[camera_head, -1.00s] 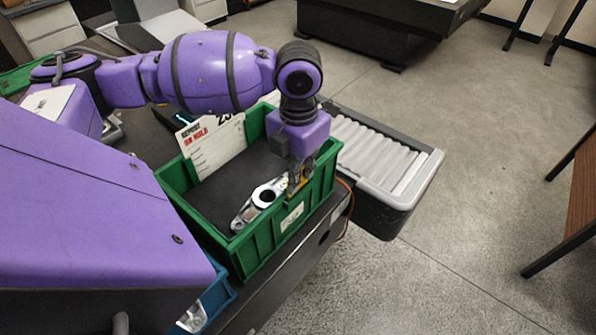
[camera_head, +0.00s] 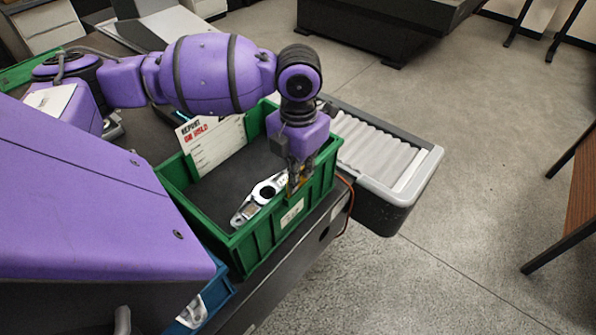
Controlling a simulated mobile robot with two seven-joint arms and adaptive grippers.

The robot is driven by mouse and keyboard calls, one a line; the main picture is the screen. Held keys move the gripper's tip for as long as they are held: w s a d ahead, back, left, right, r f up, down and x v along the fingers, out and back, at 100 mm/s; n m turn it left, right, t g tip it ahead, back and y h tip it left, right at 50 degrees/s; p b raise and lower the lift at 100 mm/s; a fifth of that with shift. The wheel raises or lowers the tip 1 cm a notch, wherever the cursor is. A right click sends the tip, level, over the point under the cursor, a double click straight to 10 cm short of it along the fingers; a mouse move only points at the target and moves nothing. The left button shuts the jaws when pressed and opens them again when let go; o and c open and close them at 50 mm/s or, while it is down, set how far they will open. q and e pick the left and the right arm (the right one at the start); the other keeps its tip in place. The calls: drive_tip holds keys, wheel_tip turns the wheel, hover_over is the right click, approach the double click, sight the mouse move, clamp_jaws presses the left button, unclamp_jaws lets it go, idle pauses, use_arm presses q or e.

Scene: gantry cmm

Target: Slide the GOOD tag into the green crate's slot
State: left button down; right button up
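The green crate (camera_head: 250,250) stands on a dark bench in the middle of the view. A small white label (camera_head: 291,213) with unreadable marks shows on its outer right-front wall; I cannot tell whether it is the GOOD tag or whether it sits in a slot. My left gripper (camera_head: 299,183) points down just inside that wall, above the label. Yellowish parts show around its fingers. Whether it is open or holds something cannot be made out. A silvery metal part (camera_head: 246,209) with a dark ring lies in the crate, its far end close to the fingers. My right gripper is out of view.
A blue crate (camera_head: 213,301) with metal contents is in front of the green one. A grey ribbed unit (camera_head: 381,155) adjoins at right. Open floor lies farther right.

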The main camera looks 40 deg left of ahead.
use_arm(q)
drive_tip(key=shift+f, duration=0.2)
drive_tip(key=shift+f, duration=0.4)
idle(0.3)
drive_tip(key=c, duration=1.9)
unclamp_jaws()
drive_tip(key=shift+o, duration=0.7)
drive_tip(key=shift+o, duration=0.6)
